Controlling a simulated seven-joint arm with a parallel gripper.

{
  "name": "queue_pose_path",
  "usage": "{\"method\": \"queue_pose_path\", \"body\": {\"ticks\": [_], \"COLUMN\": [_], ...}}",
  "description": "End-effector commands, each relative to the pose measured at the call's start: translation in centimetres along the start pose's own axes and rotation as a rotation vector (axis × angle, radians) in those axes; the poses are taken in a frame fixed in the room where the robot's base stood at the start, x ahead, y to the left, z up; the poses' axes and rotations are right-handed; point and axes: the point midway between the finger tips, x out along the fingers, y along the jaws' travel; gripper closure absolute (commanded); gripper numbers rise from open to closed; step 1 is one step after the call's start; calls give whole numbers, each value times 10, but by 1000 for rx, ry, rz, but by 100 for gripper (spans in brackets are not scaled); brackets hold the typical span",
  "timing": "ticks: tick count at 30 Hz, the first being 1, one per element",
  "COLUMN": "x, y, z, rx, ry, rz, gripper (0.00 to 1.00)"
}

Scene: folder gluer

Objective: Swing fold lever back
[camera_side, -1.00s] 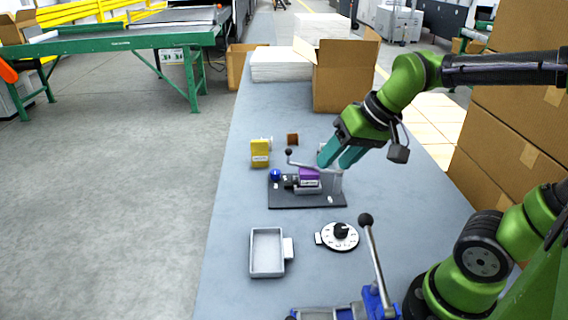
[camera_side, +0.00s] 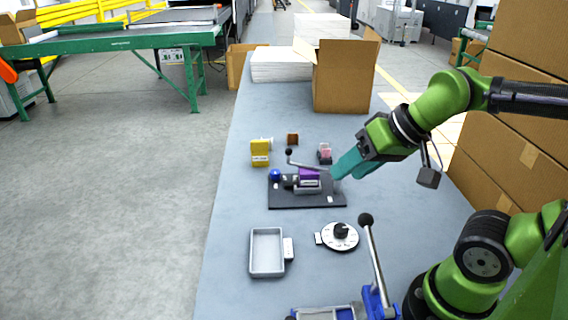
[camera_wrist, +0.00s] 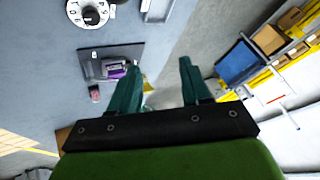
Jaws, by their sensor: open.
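The fold lever (camera_side: 303,164) is a thin grey rod with a black ball knob. It leans up to the left over a black base plate (camera_side: 300,201) that carries a purple block (camera_side: 309,174) and a blue ball (camera_side: 275,175). My gripper (camera_side: 338,172) has teal fingers and is at the right end of the plate, near the lever's lower end. In the side view the fingers overlap, so contact cannot be told. In the wrist view my gripper (camera_wrist: 162,68) is open, with the black plate (camera_wrist: 92,68) and purple block (camera_wrist: 115,71) left of its fingers.
In front are a grey tray (camera_side: 267,270), a white dial (camera_side: 340,237) and a blue device with a tall black-knobbed handle (camera_side: 374,255).

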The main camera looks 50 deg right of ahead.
Motion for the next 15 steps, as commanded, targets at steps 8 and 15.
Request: {"method": "queue_pose_path", "body": {"ticks": [8,15], "x": [0,18], "y": [0,8], "z": [0,-6], "rx": [0,34], "ry": [0,-65], "rz": [0,41], "gripper": [53,53]}}
